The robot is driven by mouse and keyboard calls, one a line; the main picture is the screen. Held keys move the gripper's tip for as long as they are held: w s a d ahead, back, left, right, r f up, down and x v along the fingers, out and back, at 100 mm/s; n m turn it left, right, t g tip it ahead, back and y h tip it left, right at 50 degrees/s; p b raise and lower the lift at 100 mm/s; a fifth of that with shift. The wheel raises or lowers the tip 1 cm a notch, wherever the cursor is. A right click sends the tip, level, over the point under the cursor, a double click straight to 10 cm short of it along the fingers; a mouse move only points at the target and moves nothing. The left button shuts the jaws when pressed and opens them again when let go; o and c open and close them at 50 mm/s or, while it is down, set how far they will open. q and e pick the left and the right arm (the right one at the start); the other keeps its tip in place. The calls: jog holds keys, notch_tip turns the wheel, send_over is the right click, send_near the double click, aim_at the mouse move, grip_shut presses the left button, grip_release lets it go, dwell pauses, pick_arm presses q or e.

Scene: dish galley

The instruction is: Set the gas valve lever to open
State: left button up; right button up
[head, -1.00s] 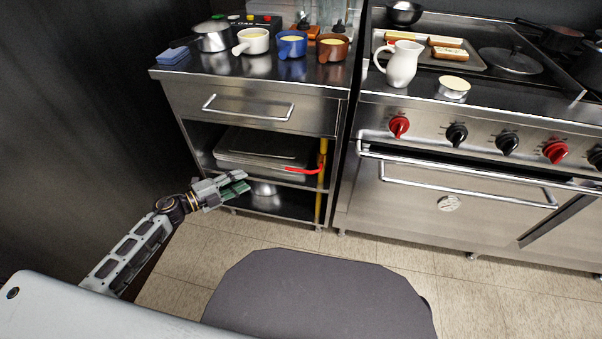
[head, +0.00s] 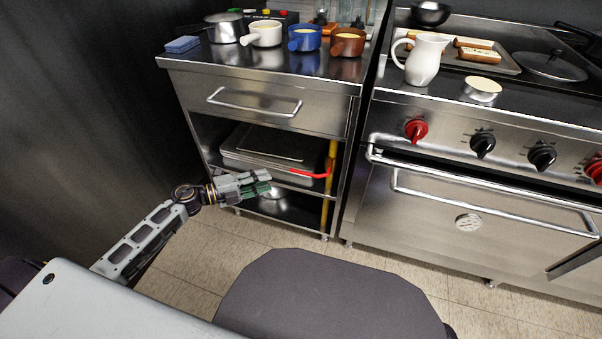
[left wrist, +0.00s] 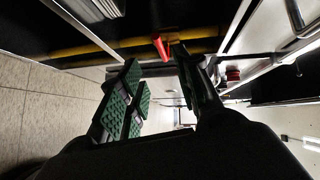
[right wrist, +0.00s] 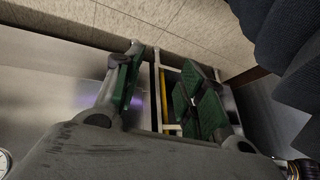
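The gas valve lever (head: 310,174) is red and sits on the upright yellow pipe (head: 332,160) at the right side of the steel cabinet's open shelves. It points left, crosswise to the pipe. My left gripper (head: 268,182) is in front of the shelves, a little left of the lever's free end and apart from it. In the left wrist view the red lever (left wrist: 161,47) shows end-on beyond the gap between the open, empty fingers (left wrist: 163,92). My right gripper (right wrist: 158,88) is open and empty in its own wrist view; the head view does not show it.
A metal pan (head: 262,150) lies on the shelf behind the lever, with a bowl (head: 274,202) below. The cabinet's drawer handle (head: 254,104) juts out above. The oven (head: 440,200) stands to the right. The floor before the cabinet (head: 255,240) is clear.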

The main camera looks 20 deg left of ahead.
aim_at(300, 171)
pick_arm(q)
jog(key=b+x, duration=0.3)
jog(key=x, duration=1)
jog(key=shift+w+b, duration=0.1)
jog(key=shift+b, duration=0.3)
jog(key=shift+w+d+f, duration=0.1)
jog(key=shift+w+d, duration=0.1)
jog(key=shift+d, duration=0.05)
pick_arm(e)
jog(key=shift+t+y, duration=0.4)
jog(key=f, duration=0.3)
jog(key=a+f, duration=0.1)
jog(key=f, duration=0.1)
jog(key=shift+w+f, duration=0.1)
jog(key=shift+w, duration=0.2)
pick_arm(q)
jog(key=shift+c, duration=0.2)
grip_shut()
pick_arm(e)
jog(key=shift+s+f, duration=0.15)
jog(key=shift+s, duration=0.05)
